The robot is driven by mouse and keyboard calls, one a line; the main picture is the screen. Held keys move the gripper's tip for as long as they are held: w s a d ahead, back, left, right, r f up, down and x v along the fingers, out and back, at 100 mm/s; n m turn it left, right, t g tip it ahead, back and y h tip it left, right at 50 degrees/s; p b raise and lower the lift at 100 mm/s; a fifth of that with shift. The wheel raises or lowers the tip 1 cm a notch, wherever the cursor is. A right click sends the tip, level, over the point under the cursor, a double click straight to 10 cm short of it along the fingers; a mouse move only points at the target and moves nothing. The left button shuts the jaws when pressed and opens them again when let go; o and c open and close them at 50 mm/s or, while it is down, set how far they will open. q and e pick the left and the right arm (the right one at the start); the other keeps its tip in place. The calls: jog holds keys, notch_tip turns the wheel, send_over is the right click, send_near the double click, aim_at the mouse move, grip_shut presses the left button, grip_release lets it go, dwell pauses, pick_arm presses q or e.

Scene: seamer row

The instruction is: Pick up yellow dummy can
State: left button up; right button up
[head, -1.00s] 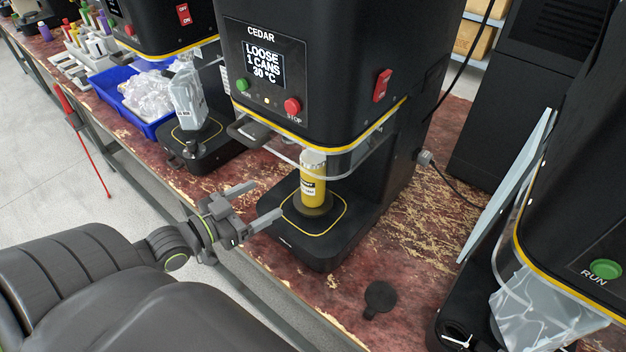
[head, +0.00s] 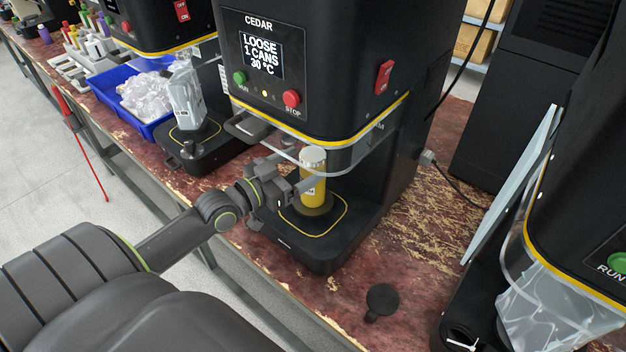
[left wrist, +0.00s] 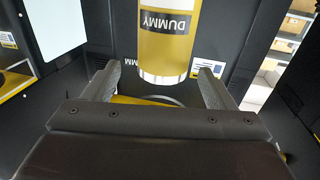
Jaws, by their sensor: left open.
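The yellow dummy can (head: 313,188) stands upright with a pale top on the round pad (head: 311,208) of the CEDAR machine's black base (head: 318,248). In the left wrist view the can (left wrist: 168,45) shows its DUMMY label upside down, ahead of and between the fingers. My left gripper (head: 296,185) is at the can's left side in the head view, partly hiding it. Its two fingers show spread apart in the left wrist view (left wrist: 158,82). It is open, and I see no grip on the can. My right gripper is not in view.
The CEDAR machine's head (head: 310,70) and a clear guard (head: 345,155) hang close above the can. A blue bin (head: 130,100) with clear bags sits to the left. A black disc (head: 381,300) lies on the worn red bench (head: 400,240). Another machine stands at right.

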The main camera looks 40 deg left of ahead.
pick_arm(q)
jog(key=x, duration=0.6)
jog(key=shift+a+f+b, duration=0.2)
jog(key=shift+f+b, duration=0.15)
jog(key=shift+f, duration=0.05)
jog(key=shift+c, duration=0.3)
jog(key=c, duration=1.4)
